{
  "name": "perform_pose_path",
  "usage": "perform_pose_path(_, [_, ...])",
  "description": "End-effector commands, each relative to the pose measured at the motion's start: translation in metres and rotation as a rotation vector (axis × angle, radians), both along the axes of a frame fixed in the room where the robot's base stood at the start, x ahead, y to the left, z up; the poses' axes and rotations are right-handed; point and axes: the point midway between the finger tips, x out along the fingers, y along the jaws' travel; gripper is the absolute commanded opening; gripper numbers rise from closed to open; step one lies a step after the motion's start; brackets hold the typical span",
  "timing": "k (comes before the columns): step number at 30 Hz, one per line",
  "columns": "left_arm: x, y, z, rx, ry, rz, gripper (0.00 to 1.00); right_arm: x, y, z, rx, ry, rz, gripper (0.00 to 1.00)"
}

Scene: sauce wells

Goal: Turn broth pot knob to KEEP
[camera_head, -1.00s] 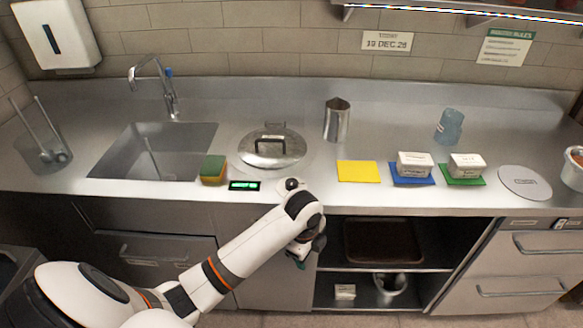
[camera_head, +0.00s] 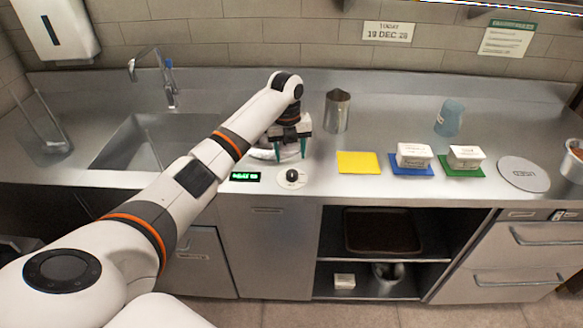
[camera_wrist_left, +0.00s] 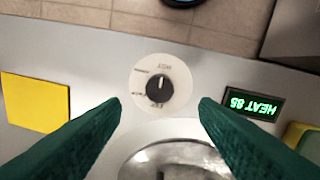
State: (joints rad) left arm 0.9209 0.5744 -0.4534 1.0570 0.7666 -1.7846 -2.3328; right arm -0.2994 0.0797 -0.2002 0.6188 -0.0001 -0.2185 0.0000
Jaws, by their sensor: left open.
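The broth pot knob is a black knob (camera_head: 292,175) on a round white dial plate on the counter, right of a green-lit display (camera_head: 245,177). In the left wrist view the knob (camera_wrist_left: 155,84) lies between and beyond the fingertips, with the display (camera_wrist_left: 253,104) reading "HEAT 85" upside down. The silver lid (camera_wrist_left: 170,155) is mostly hidden by my arm in the head view.
A yellow card (camera_head: 359,162) lies right of the knob. A steel pitcher (camera_head: 337,111) stands behind it. White tubs sit on a blue card (camera_head: 411,170) and a green card (camera_head: 461,165). The sink (camera_head: 135,140) is at left, partly behind my arm.

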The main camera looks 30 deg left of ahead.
Motion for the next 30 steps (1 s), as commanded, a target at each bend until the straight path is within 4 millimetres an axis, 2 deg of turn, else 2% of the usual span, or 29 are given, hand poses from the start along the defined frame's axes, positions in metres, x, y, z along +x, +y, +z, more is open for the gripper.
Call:
perform_pose_path(6, [0.0,-0.002,-0.042,0.0,0.003,0.001,0.55,0.0,0.0,0.008,0.0,0.001,0.0,0.0])
perform_pose_path(10, [0.002,-0.002,-0.058,0.001,0.001,0.003,0.55,0.0,0.0,0.009,0.0,0.001,0.0,0.0])
perform_pose_path(15, [0.002,-0.003,-0.068,0.001,0.0,0.002,0.55,0.0,0.0,0.01,0.0,0.001,0.0,0.0])
perform_pose_path(23, [0.002,-0.003,-0.069,0.001,-0.001,0.001,0.55,0.0,0.0,0.009,0.0,0.001,-0.001,0.0])
perform_pose_path(30, [0.002,-0.003,-0.069,0.001,-0.001,0.002,0.18,0.0,0.0,0.009,0.0,0.001,-0.001,0.0])
